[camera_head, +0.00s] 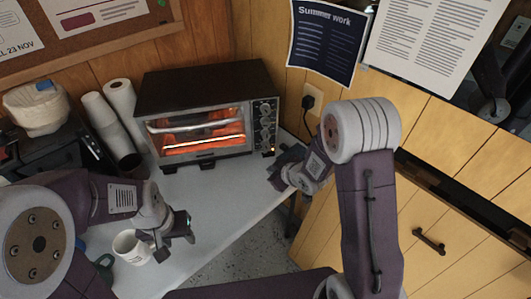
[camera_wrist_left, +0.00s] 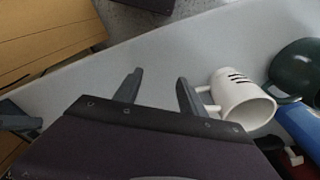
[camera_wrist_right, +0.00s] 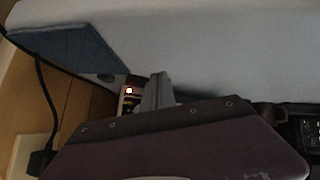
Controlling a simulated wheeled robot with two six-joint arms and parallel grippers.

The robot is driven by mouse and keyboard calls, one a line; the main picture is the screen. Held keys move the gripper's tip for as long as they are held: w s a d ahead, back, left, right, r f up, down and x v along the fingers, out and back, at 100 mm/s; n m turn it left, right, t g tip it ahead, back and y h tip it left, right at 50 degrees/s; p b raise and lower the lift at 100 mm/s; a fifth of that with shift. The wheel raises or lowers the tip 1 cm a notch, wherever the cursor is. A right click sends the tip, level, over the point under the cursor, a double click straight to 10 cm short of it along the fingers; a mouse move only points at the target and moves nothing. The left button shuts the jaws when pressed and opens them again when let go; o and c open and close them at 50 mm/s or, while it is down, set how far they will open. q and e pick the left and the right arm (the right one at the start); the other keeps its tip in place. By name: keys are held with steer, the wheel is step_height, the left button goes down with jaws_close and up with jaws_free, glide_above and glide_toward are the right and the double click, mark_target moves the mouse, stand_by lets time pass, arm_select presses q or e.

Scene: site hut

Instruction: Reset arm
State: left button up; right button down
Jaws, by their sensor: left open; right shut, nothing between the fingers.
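My left gripper (camera_head: 172,240) is over the grey-white worktop, close to the right of a white mug (camera_head: 130,248). In the left wrist view its two fingers (camera_wrist_left: 158,90) are apart with bare worktop between them. The mug (camera_wrist_left: 242,102) lies just right of the right finger there, its handle towards that finger; I cannot tell whether they touch. My right gripper (camera_head: 277,172) is near the worktop's right edge, right of the toaster oven (camera_head: 205,92). In the right wrist view its fingers (camera_wrist_right: 157,90) are together, with nothing seen between them.
The oven glows orange inside. White paper rolls (camera_head: 121,100) stand left of it. A dark green mug (camera_wrist_left: 296,70) is beside the white mug. A wall socket with a plug (camera_head: 308,102) is behind my right arm. Wooden drawers (camera_head: 430,240) fill the right. The worktop's middle is clear.

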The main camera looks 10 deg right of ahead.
arm_select(q)
steer(key=shift+r, duration=0.3)
arm_select(e)
steer(key=shift+r, duration=0.3)
steer(key=s+d+r+m+h+p, duration=0.1)
steer(key=d+r+p, duration=0.1)
steer(key=r+p, duration=0.5)
steer(key=s+d+r+m+h+p, duration=0.15)
steer(key=r+p, duration=0.25)
steer(key=r, duration=0.8)
arm_select(q)
step_height(320, 180, up, 11)
steer(key=shift+f, duration=0.15)
arm_select(e)
steer(key=s+d+f+m+g, duration=0.1)
steer(key=s+f+m+g, duration=0.1)
steer(key=s, duration=0.7)
steer(key=s+d+f+m+g, duration=0.2)
steer(key=s+f+m+g, duration=0.1)
steer(key=s, duration=0.7)
steer(key=shift+d+f+m+g+h, duration=0.2)
steer(key=shift+m+g+h, duration=0.3)
steer(key=shift+g, duration=0.7)
